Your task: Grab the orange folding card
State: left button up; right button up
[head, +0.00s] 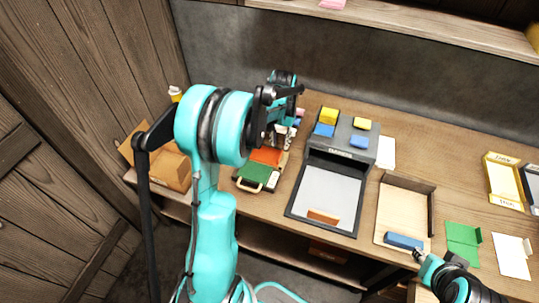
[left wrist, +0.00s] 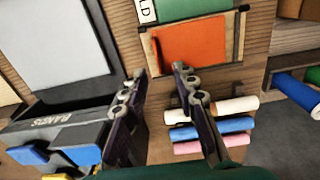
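The orange folding card (head: 267,156) lies in a wooden tray (head: 246,187), beside a green card (head: 257,173).
Several rolls, one of them white (left wrist: 225,110), lie near my left fingers. A grey-screened stand (head: 328,194) with yellow and blue blocks on top is right of the tray. A wooden tray (head: 391,212) and loose cards are farther right. A cardboard box (head: 168,168) stands left.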

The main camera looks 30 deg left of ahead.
aim_at(280, 155)
pick_arm(q)
jog(key=f+b, duration=0.1)
jog(key=f, duration=0.2)
jog(key=f+b, duration=0.1)
jog(key=f, duration=0.2)
jog(key=shift+s+d+f, duration=0.1)
jog(key=shift+d+f, duration=0.1)
jog(key=shift+f, duration=0.15)
jog(key=shift+r, duration=0.1)
jog(key=shift+c, duration=0.8)
grip_shut()
